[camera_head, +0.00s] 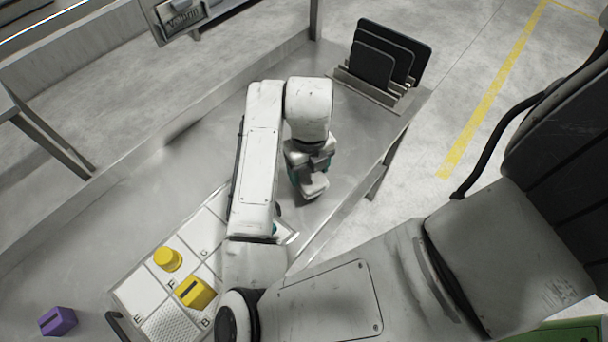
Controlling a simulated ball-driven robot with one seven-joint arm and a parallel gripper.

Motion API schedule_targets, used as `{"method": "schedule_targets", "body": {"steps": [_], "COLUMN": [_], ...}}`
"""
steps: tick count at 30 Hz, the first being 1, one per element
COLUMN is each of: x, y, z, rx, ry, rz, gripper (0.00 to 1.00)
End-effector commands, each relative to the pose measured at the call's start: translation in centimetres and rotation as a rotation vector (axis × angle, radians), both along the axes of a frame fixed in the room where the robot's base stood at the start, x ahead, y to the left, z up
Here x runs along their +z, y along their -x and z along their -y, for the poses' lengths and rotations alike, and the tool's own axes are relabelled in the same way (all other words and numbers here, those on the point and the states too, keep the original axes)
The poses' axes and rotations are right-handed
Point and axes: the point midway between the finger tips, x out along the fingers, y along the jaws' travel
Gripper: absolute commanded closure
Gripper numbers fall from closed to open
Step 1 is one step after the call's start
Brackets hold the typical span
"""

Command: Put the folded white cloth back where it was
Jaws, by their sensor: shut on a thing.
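My gripper (310,186) is over the steel table, near its right edge and beyond the white tray. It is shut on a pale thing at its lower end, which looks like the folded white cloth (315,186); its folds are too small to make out. Whether it touches the table I cannot tell. The white tray (137,290) has compartments marked with letters, among them E, F, G and B. My arm hides the tray's right part.
A yellow cylinder (167,259) and a yellow slotted block (195,292) stand in the tray. A purple block (57,321) lies left of it. A rack of dark plates (373,64) stands at the table's far right corner.

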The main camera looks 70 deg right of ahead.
Motion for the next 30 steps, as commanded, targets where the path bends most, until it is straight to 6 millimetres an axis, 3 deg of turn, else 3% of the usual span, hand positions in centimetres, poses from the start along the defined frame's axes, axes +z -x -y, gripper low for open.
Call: {"method": "schedule_targets", "body": {"steps": [8,15,26,27,30], "x": [-1.5,-4.4,-4.9,-4.8,-4.7], "y": [-1.3,-1.2,-1.2,-1.2,-1.2], "z": [-0.1,0.0,0.0,0.0,0.0], "rx": [0.002,0.001,-0.001,0.0,0.0], "ry": [0.0,0.0,0.0,0.0,0.0], "rz": [-0.001,-0.001,0.0,0.0,0.0], "gripper": [0.55,0.55,0.55,0.29,0.19]}}
